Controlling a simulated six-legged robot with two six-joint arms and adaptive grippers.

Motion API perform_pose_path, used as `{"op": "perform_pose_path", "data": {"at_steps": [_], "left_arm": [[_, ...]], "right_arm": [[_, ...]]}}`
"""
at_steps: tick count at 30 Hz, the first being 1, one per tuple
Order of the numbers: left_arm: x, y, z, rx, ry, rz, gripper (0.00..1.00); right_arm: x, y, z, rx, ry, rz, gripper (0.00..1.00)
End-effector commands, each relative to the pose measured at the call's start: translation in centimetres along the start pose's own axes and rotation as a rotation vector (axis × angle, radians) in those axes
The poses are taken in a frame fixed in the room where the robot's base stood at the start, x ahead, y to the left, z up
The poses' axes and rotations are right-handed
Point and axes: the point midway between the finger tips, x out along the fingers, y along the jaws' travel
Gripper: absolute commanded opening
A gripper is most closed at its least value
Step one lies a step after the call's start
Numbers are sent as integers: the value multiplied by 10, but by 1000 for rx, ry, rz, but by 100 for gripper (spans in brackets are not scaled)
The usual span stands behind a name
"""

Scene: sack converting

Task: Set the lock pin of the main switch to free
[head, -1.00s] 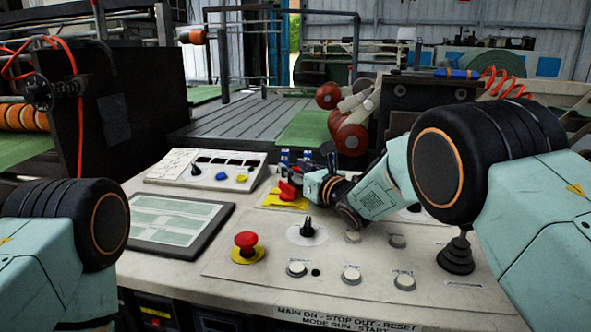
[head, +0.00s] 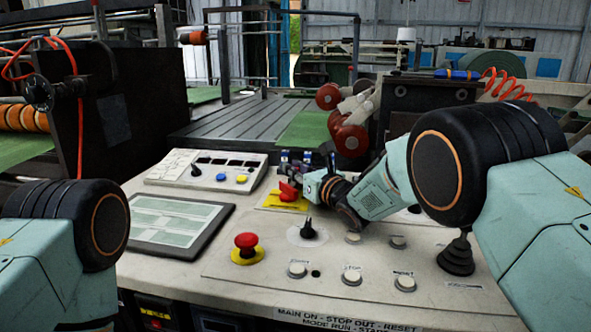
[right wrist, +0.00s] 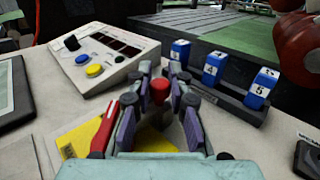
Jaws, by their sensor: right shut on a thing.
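The main switch shows as a red handle (head: 288,192) on a yellow plate (head: 272,204) at the back of the console. In the right wrist view the red handle (right wrist: 104,128) lies left of my fingers, over the yellow plate (right wrist: 78,142). A lock pin with a round red knob (right wrist: 160,88) stands between the fingertips. My right gripper (right wrist: 158,92) is shut on it, and the fingers hide most of its lower part. In the head view my right gripper (head: 306,178) is beside the red handle. My left arm shows at the left edge, but its gripper is out of view.
A rack with numbered blue blocks (right wrist: 212,68) stands right of the fingers. A sloped control box (head: 207,170) is behind left, a flat panel (head: 172,224) at left. A red emergency button (head: 246,242), black selector (head: 308,230), several pale buttons and a joystick (head: 456,254) are nearer.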

Motion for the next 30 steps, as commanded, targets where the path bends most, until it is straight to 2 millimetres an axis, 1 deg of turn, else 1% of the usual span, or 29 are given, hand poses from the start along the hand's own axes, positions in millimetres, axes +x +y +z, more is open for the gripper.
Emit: {"op": "perform_pose_path", "data": {"at_steps": [14, 17, 24, 30], "left_arm": [[1, 0, 0, 0, 0, 0, 34], [7, 0, 0, 0, 0, 0, 34], [27, 0, 0, 0, 0, 0, 34], [31, 0, 0, 0, 0, 0, 34]], "right_arm": [[0, 0, -3, 1, 4, 1, 0], [4, -3, -4, 1, 1, 2, 0], [18, -18, -6, 2, 2, 1, 0], [22, -24, -5, 3, 7, -4, 0]]}}
